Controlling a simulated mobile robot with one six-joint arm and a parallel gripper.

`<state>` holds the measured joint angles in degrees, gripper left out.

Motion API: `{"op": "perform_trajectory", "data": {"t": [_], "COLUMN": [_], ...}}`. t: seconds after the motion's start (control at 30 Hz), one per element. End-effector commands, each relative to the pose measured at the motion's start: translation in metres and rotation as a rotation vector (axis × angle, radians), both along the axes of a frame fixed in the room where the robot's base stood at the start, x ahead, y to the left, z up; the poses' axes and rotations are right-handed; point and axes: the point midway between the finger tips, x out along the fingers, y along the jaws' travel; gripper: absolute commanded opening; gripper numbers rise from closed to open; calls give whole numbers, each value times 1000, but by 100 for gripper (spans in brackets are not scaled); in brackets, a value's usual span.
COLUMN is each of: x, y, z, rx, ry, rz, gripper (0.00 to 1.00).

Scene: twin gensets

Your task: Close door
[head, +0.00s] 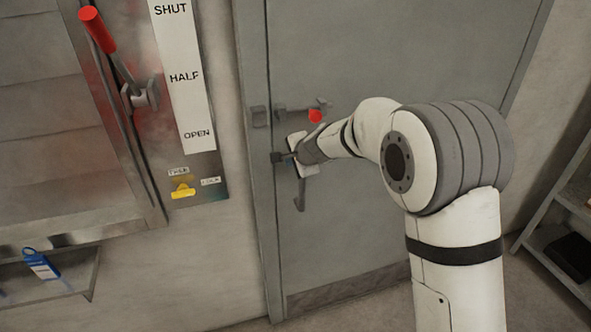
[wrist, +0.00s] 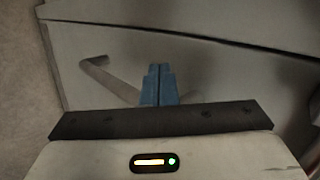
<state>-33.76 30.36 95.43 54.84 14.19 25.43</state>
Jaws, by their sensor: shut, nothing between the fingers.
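The grey door (head: 390,60) stands upright in its frame, at or close to the frame; I cannot tell whether it is fully shut. Its bent lever handle (head: 299,198) shows below my gripper (head: 288,160), which partly hides the pale handle plate (head: 306,169). A sliding bolt with a red knob (head: 315,116) is just above. In the wrist view, the blue fingertips of my gripper (wrist: 158,84) are together and empty, in front of the door (wrist: 215,65). The lever (wrist: 104,78) lies left of and partly behind them. Contact with the door cannot be told.
A blue padlock-like tag (head: 40,264) is on a low shelf (head: 75,285). A rack (head: 575,190) stands at the right.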

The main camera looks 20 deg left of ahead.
Motion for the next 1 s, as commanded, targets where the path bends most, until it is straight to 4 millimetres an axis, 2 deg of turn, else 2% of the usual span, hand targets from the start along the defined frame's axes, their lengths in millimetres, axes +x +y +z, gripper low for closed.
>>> {"op": "perform_trajectory", "data": {"t": [0.03, 0.1, 0.4, 0.6, 0.83, 0.93, 1.0], "x": [-8, -18, -54, -66, -69, -75, -86], "y": [-6, -12, -37, -46, -55, -82, -115], "z": [-6, 12, 50, 62, 67, 75, 82], "rx": [0, -1, -3, -5, -16, -61, -120], "ry": [2, 2, 7, 9, 6, -17, -41], "rz": [4, 8, 12, 12, 20, 49, 89], "gripper": [0, 0, 0, 0, 0, 0, 0]}}
